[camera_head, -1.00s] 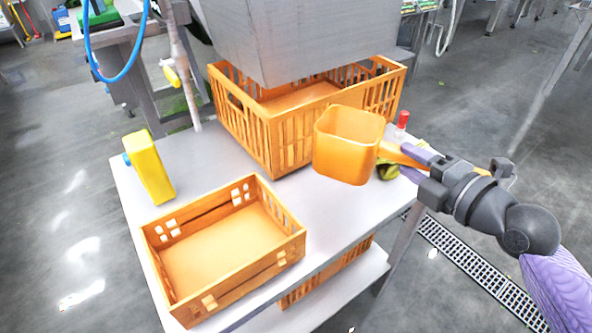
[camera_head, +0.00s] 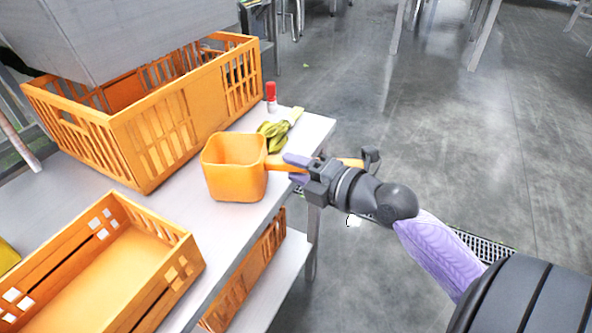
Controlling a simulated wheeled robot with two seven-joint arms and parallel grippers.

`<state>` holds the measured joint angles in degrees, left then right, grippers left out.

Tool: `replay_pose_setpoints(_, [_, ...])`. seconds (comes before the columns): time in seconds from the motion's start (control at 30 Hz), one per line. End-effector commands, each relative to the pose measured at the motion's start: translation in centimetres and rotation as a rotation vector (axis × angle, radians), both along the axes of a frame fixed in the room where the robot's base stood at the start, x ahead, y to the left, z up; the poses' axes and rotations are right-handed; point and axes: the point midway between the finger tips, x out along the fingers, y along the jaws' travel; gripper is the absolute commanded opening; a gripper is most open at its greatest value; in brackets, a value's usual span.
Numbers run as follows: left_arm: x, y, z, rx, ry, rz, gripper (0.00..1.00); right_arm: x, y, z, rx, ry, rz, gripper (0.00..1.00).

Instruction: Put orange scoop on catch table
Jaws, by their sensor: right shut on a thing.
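The orange scoop (camera_head: 234,172) is a square cup with a handle reaching to the right. My right gripper (camera_head: 296,170) is shut on its handle, with purple fingers around it. The scoop shows over the right part of the grey catch table (camera_head: 208,222); I cannot tell whether its base touches the top. My left gripper is not in view.
A tall orange crate (camera_head: 165,140) stands at the back of the table under a grey metal chute (camera_head: 120,30). A shallow orange crate (camera_head: 100,290) is at front left.

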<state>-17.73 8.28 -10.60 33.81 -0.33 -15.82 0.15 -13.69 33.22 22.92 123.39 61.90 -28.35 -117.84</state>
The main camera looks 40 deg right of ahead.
Motion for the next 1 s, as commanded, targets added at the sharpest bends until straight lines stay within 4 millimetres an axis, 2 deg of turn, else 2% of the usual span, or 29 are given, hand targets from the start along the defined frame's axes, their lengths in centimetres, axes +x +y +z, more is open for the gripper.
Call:
replay_pose_setpoints(0.1, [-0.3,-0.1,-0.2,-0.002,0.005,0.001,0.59,0.0,0.0,-0.3,-0.001,0.001,0.0,0.0])
replay_pose_setpoints(0.13, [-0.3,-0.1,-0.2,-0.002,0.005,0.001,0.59,0.0,0.0,-0.2,-0.001,0.001,0.0,0.49])
replay_pose_setpoints(0.27, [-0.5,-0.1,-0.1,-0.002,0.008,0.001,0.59,0.0,0.0,-0.1,0.0,0.0,0.0,0.77])
replay_pose_setpoints(0.3, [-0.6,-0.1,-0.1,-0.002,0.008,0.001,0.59,0.0,0.0,-0.1,0.0,0.0,0.0,0.81])
replay_pose_setpoints(0.67, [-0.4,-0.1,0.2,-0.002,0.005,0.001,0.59,-0.4,-0.1,0.1,0.0,0.002,0.0,0.81])
replay_pose_setpoints(1.0, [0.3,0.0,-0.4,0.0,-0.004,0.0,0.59,-5.5,-1.2,0.6,-0.002,0.007,0.001,0.81])
